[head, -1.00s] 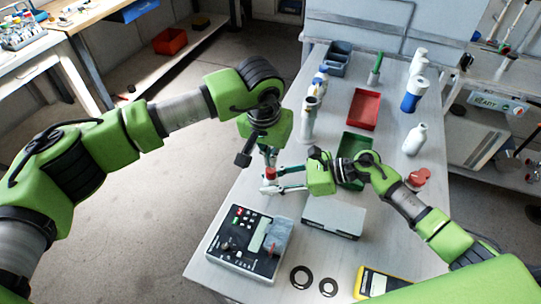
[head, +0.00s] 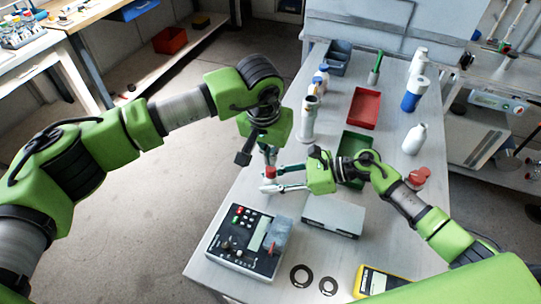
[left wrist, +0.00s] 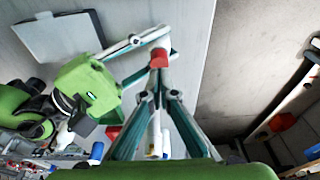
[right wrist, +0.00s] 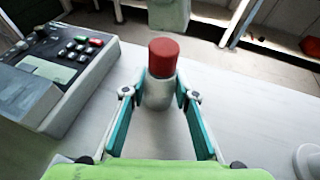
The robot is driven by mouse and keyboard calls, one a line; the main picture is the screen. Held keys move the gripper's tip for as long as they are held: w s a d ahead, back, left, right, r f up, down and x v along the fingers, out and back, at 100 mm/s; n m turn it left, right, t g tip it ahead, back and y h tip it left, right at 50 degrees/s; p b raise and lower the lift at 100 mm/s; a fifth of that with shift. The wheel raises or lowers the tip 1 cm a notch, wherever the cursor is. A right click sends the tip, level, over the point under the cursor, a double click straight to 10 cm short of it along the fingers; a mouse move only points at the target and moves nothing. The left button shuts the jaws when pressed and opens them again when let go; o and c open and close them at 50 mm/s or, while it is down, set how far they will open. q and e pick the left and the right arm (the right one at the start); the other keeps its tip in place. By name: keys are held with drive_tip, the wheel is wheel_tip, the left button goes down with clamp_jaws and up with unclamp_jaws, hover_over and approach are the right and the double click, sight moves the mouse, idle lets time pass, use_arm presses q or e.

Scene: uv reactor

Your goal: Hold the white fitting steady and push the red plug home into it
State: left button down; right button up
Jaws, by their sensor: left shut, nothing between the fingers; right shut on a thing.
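The white fitting (right wrist: 158,93) stands upright on the table, clasped between the two fingers of my right gripper (right wrist: 152,103). The red plug (right wrist: 163,55) sits upright at the fitting's top; how deep it goes in cannot be told. In the head view the red plug (head: 270,172) and the right gripper (head: 270,187) are near the table's left edge. My left gripper (head: 269,160) is shut and empty, pointing down above the plug. In the left wrist view its closed fingertips (left wrist: 158,68) overlap the red plug (left wrist: 159,54). No left fingertip shows on the plug in the right wrist view.
A control box with buttons (head: 243,243) and a grey box (head: 333,216) stand in front. A green bin (head: 354,147), red bin (head: 364,109) and white bottles (head: 415,139) stand behind.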

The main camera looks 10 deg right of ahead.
sight(270, 169)
use_arm(q)
drive_tip(key=shift+f, duration=0.95)
idle(0.3)
drive_tip(key=shift+r, duration=0.15)
drive_tip(key=shift+r, duration=3.4)
use_arm(e)
drive_tip(key=o, duration=1.2)
